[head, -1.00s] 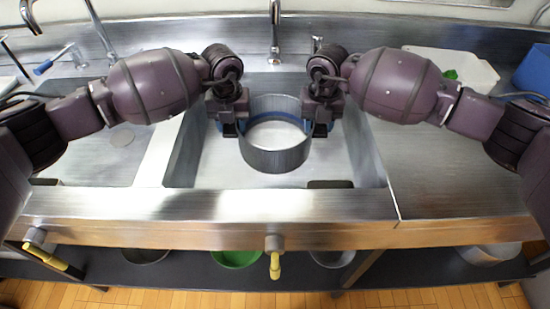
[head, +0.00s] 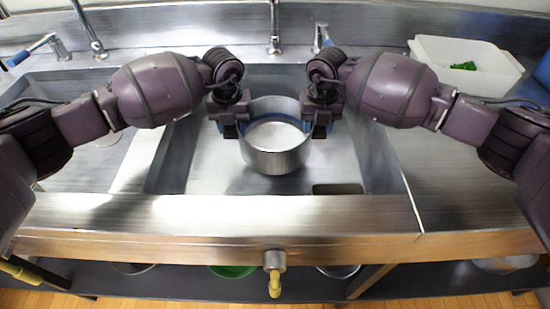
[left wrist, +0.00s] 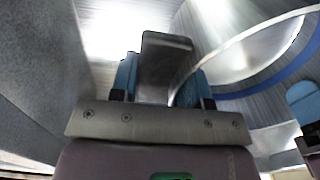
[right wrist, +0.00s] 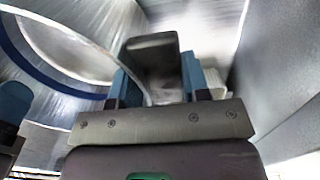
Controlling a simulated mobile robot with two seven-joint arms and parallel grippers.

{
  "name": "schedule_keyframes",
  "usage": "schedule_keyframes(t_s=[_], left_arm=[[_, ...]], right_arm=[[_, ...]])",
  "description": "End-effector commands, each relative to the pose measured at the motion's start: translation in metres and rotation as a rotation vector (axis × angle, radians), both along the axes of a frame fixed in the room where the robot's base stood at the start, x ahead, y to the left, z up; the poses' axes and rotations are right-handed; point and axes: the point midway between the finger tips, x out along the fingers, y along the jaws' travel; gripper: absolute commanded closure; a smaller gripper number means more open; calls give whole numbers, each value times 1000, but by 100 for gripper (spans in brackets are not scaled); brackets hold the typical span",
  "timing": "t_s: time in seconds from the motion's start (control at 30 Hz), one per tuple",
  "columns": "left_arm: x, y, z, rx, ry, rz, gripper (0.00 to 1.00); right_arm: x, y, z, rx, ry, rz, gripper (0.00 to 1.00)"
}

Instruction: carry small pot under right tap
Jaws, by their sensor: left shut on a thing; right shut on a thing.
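The small pot (head: 273,160) is a round grey metal pot with a blue band, seen upright over the right sink basin (head: 215,180). My left gripper (head: 236,130) is shut on its left side and my right gripper (head: 312,130) on its right side. In the left wrist view the pot wall (left wrist: 225,45) is right of the fingers; in the right wrist view it (right wrist: 75,50) is left of them. The right tap (head: 275,28) rises behind the pot, its spout end above and beyond the rim. I cannot tell the pot's height above the basin floor.
Another tap (head: 88,32) is at the back left. A white container (head: 425,60) with something green sits on the right counter (head: 450,195). A yellow-handled valve (head: 274,283) sticks out at the front.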

Motion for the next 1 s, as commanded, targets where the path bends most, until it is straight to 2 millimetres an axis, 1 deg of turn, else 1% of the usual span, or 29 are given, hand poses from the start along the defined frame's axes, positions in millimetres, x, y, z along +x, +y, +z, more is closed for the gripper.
schedule_keyframes(t_s=[0.03,0.47,1.0], left_arm=[[3,6,0,11,-2,7,86],[3,6,0,11,-2,8,86],[3,6,-22,10,-2,8,86]], right_arm=[[2,-6,0,-11,-1,-7,86],[3,-6,0,-11,-2,-7,86],[2,-6,-22,-10,-1,-7,86]])
